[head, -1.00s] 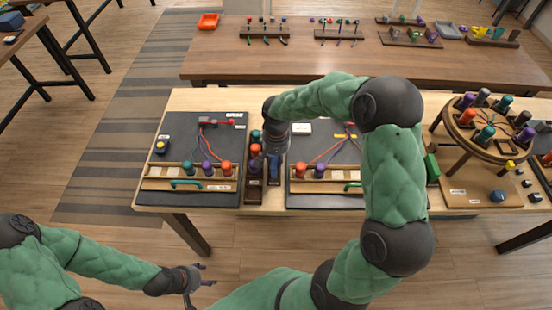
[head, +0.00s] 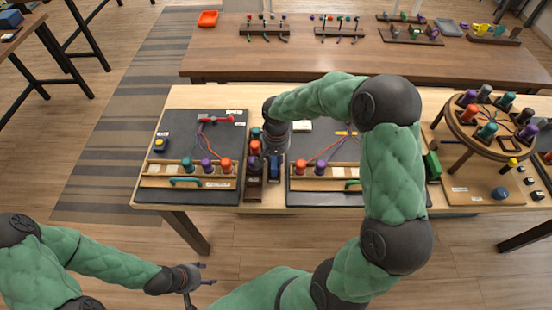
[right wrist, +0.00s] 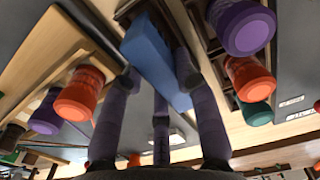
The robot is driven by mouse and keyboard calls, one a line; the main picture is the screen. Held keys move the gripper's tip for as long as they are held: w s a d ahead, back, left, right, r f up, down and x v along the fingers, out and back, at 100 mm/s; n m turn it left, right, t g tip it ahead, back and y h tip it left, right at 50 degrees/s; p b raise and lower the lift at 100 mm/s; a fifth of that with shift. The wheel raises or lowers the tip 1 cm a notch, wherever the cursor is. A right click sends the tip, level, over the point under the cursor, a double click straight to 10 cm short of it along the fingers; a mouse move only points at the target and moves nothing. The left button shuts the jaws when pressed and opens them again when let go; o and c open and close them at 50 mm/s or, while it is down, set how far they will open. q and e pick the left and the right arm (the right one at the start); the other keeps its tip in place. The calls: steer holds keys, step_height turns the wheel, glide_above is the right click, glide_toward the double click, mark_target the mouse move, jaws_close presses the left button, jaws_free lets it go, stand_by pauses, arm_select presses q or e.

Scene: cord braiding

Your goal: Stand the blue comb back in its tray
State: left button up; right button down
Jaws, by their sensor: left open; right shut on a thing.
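The blue comb (head: 274,166) is a block held in my right gripper (head: 275,146), over the right part of the narrow dark wooden tray (head: 253,194) between the two grey boards. In the right wrist view the blue comb (right wrist: 155,58) sits between the purple-grey fingers of my right gripper (right wrist: 160,95), its far end near brown wood. I cannot tell whether that end touches the tray. Teal, orange and purple spools stand in a column along the tray's left side. My left gripper (head: 207,274) is open and empty, low in front of the table's left part.
The left board (head: 182,140) and the right board (head: 310,140) flank the tray, each with a wooden rack of coloured spools and cords. A round braiding stand (head: 487,128) with several spools is at the right. My right arm covers part of the right board.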

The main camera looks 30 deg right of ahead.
steer(key=shift+f, duration=0.25)
steer(key=c, duration=0.8)
jaws_free()
steer(key=shift+c, duration=0.2)
step_height(320, 180, up, 12)
